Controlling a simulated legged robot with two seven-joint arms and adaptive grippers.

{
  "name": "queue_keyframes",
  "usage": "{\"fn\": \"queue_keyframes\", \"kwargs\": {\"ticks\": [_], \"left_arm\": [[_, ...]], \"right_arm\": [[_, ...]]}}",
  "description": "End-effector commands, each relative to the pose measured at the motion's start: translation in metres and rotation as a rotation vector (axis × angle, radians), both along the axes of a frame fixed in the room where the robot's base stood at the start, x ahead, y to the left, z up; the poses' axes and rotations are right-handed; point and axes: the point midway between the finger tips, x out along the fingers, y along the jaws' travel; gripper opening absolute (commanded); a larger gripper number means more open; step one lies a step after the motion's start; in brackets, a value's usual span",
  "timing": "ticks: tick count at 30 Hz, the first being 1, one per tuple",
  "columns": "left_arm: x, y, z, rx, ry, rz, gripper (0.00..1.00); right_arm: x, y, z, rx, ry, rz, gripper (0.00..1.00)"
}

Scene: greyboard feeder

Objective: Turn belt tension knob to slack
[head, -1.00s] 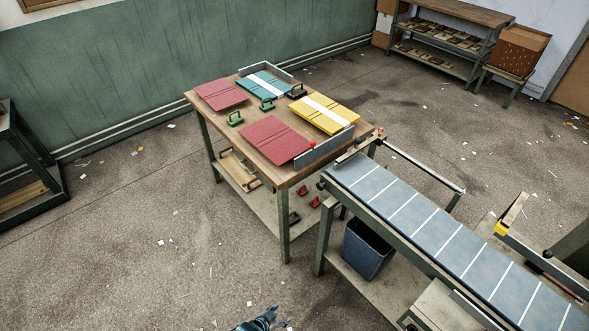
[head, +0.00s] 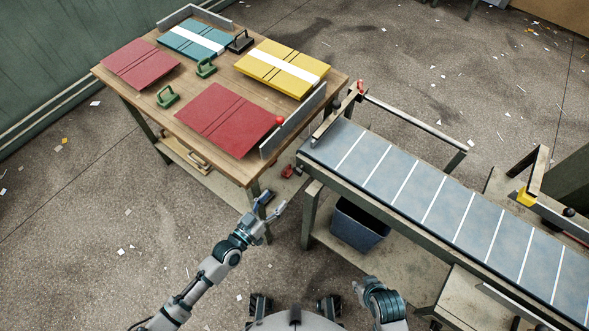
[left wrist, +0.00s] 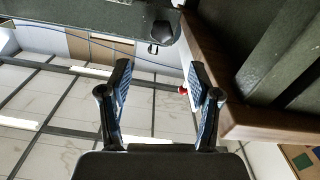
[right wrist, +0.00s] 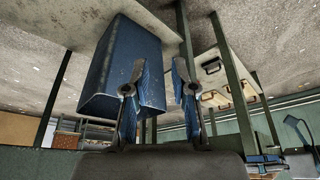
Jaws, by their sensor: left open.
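The conveyor's blue-grey belt (head: 430,200) runs from the middle to the lower right in the head view. A small dark knob (head: 313,143) seems to sit at its near-left end.
The wooden table (head: 135,86) stands left of the conveyor with red (head: 228,118), teal and yellow boards on it. A metal fence (head: 292,120) with a red ball lines its near-right edge. The bin (head: 357,226) stands under the conveyor. Floor at lower left is open.

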Motion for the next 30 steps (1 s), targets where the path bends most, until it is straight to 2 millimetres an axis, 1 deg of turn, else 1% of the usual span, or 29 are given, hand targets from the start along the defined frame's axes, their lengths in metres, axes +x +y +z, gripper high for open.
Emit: {"fn": "queue_keyframes", "kwargs": {"ticks": [1, 3, 9, 15, 21, 30], "left_arm": [[0.011, -0.007, 0.000, -0.005, -0.001, 0.001, 0.63], [0.025, -0.016, -0.001, -0.004, 0.001, 0.000, 0.63], [0.063, -0.044, -0.001, -0.005, 0.000, 0.000, 0.63], [0.093, -0.065, -0.002, -0.002, 0.001, 0.000, 0.63], [0.106, -0.075, -0.001, -0.001, 0.001, 0.000, 0.63], [0.107, -0.076, -0.001, 0.000, 0.001, 0.000, 0.63]], "right_arm": [[0.004, 0.002, -0.001, 0.003, -0.015, 0.000, 0.26], [0.010, 0.004, -0.001, 0.008, -0.040, 0.002, 0.26], [0.027, 0.011, 0.002, 0.028, -0.128, 0.007, 0.26], [0.045, 0.017, 0.006, 0.049, -0.220, 0.012, 0.26], [0.054, 0.020, 0.010, 0.062, -0.271, 0.015, 0.26], [0.056, 0.021, 0.011, 0.063, -0.277, 0.015, 0.26]]}}
